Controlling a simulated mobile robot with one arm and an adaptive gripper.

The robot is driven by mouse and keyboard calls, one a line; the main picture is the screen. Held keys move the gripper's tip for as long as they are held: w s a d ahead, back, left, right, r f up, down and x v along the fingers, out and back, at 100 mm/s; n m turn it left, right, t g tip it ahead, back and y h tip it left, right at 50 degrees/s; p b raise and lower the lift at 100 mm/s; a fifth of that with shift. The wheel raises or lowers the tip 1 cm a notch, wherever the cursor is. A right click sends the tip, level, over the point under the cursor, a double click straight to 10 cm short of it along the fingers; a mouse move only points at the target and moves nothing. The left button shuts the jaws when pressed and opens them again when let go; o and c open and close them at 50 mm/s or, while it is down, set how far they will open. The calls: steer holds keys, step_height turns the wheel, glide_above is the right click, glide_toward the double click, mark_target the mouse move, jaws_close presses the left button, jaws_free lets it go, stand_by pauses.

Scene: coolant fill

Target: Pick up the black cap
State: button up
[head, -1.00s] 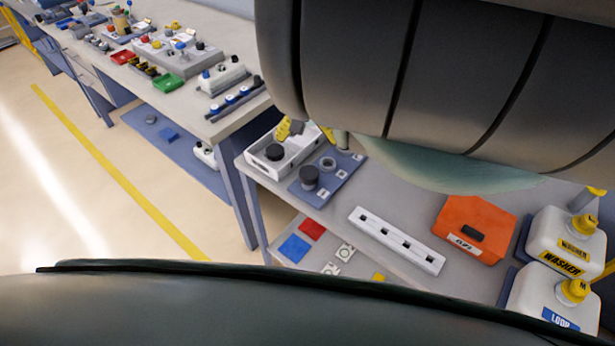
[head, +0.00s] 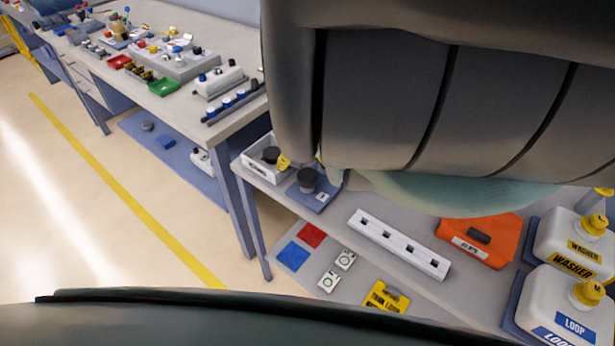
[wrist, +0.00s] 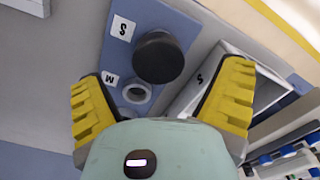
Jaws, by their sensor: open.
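A round black cap (head: 307,178) sits on a blue plate (head: 322,200) near the left end of the bench. In the wrist view this black cap (wrist: 158,57) lies ahead, roughly between my yellow fingertips, beside a plate label marked S. My gripper (wrist: 162,80) is open and empty, with its fingers spread. Beside the cap, the plate's white ring (wrist: 137,93), by the M label, is visible.
A white slotted strip (head: 400,245), an orange box (head: 480,240) and white jugs with yellow caps (head: 577,240) stand farther right on the bench. A lower shelf holds red and blue squares (head: 293,256). The tray wall (wrist: 250,60) is close to my right finger.

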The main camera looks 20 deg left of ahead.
mark_target(307, 173)
steer(key=shift+w+f+p, duration=0.1)
steer(key=shift+f+p, duration=0.2)
steer(key=shift+f, duration=1.4)
steer(key=c, duration=1.2)
steer(key=shift+o, duration=0.2)
steer(key=shift+r, duration=0.15)
steer(key=shift+r, duration=0.65)
steer(key=shift+s+d+r, duration=0.1)
steer(key=shift+s+r, duration=0.15)
steer(key=shift+r, duration=0.4)
steer(key=shift+s+d+r, duration=0.1)
steer(key=shift+s+r, duration=0.1)
steer(key=shift+r, duration=0.4)
steer(key=s+d+r+p, duration=0.1)
steer(key=s+d+p, duration=0.3)
steer(key=s+p, duration=0.5)
steer(key=shift+s+p, duration=0.3)
steer(key=shift+s, duration=2.4)
